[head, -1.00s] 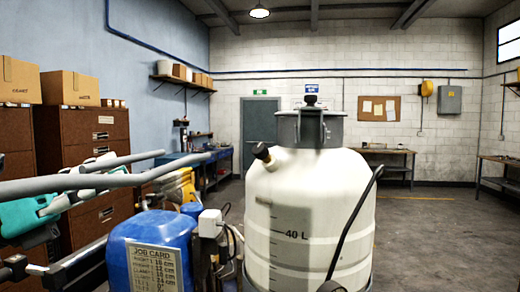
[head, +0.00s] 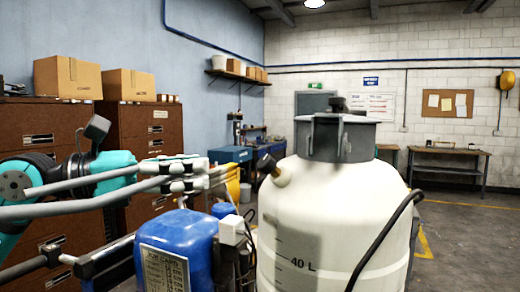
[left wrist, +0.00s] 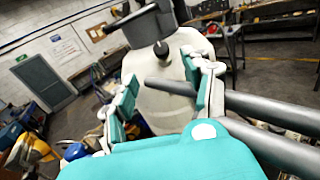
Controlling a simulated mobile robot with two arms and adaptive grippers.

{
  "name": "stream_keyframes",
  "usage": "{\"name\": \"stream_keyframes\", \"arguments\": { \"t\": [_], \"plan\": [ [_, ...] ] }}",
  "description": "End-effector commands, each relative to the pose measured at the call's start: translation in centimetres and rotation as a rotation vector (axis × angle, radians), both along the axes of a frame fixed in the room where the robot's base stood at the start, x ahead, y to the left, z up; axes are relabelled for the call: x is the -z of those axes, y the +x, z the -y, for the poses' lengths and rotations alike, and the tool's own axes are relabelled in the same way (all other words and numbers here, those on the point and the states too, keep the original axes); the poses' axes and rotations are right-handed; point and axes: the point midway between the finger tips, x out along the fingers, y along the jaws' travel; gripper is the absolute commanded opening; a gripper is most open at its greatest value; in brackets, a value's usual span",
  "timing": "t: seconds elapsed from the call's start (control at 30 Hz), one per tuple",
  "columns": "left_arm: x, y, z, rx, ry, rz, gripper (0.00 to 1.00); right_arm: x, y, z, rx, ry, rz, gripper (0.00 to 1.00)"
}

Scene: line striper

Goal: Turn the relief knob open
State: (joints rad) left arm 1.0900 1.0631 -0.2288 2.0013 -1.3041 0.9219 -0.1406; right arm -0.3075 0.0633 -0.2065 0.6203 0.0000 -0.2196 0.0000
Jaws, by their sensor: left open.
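The pale tank (head: 335,215) fills the middle of the head view, with a grey lid (head: 338,138) on top. A short black knob (head: 266,163), apparently the relief knob, sticks out at an angle from the tank's upper left shoulder. My left gripper (head: 205,173) is open and empty, left of this knob and apart from it, partly behind grey handlebars. In the left wrist view the knob (left wrist: 161,48) shows beyond the two teal-padded fingers, roughly between their tips. Whether the knob is turned open cannot be told. My right gripper is not in view.
Grey handlebars (head: 90,205) cross the lower left of the head view. A blue container with a job card (head: 178,240) stands left of the tank. A black hose (head: 385,235) curves along the tank's right side. Brown cabinets (head: 155,130) stand at left. Open floor lies at right.

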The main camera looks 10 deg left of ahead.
Motion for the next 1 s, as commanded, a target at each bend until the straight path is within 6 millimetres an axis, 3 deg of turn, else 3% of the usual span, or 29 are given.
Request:
{"name": "stream_keyframes", "arguments": {
  "t": [0.03,0.17,0.33,0.5,0.97,1.0],
  "plan": [
    [-0.6,0.7,1.1,0.006,-0.001,-0.001,0.51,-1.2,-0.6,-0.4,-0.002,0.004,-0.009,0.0],
    [-0.7,2.4,3.4,0.006,-0.003,0.0,0.51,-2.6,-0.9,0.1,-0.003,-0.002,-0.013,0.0],
    [-0.6,4.5,6.2,0.005,-0.002,-0.001,0.51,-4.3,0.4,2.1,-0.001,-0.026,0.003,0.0],
    [-0.4,6.0,8.2,0.003,-0.003,-0.001,0.51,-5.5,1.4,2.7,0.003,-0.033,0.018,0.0],
    [-0.1,6.9,9.2,0.0,-0.002,0.0,0.51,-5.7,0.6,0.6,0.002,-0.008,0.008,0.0],
    [-0.1,6.9,9.2,0.0,-0.002,0.0,0.47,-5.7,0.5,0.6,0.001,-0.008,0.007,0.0]
  ]
}}
